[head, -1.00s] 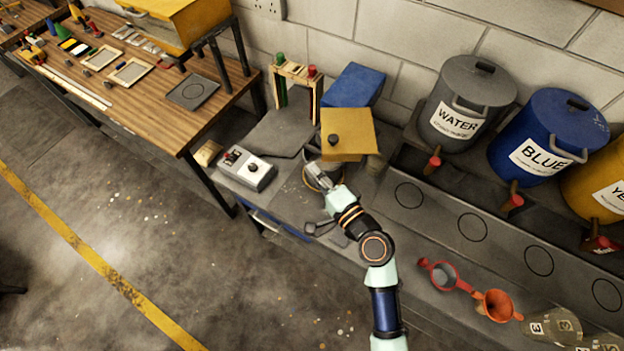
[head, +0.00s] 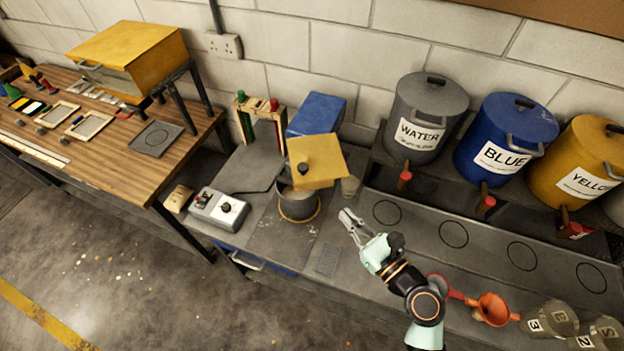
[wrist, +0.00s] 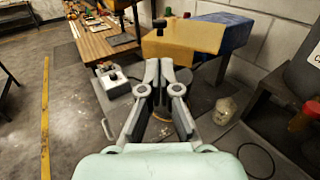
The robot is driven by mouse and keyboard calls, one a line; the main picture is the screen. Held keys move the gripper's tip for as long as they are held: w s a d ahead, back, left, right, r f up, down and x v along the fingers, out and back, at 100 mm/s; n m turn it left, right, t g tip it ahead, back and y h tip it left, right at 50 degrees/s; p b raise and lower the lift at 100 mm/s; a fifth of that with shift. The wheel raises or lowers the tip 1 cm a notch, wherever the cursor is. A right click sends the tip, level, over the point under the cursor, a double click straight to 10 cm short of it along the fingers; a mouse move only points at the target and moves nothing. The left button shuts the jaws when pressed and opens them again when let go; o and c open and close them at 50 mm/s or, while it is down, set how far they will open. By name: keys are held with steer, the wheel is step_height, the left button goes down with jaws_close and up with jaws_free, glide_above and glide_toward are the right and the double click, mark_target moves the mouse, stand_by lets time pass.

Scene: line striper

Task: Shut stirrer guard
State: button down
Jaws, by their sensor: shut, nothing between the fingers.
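The stirrer guard appears to be the yellow panel with a black knob (head: 317,161), sitting tilted above a round grey pot (head: 298,205). The pot's upper front is open to view below the panel's edge. The yellow panel also shows in the wrist view (wrist: 192,42), ahead of the fingers. My gripper (head: 346,215) is shut and empty, to the right of the pot and apart from it. In the wrist view my gripper (wrist: 164,66) points toward the pot area, and its fingers hide most of the pot.
A grey control box (head: 219,210) stands left of the pot. A small pale cup (head: 350,186) stands to its right. A blue box (head: 316,116) is behind. Water (head: 418,120) and blue (head: 505,140) drums line the back. An orange funnel (head: 493,309) lies near my arm.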

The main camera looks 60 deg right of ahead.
mark_target(306, 171)
steer(key=p+x, duration=0.1)
steer(key=x, duration=1.3)
steer(key=shift+r+p, duration=0.1)
steer(key=shift+p, duration=0.25)
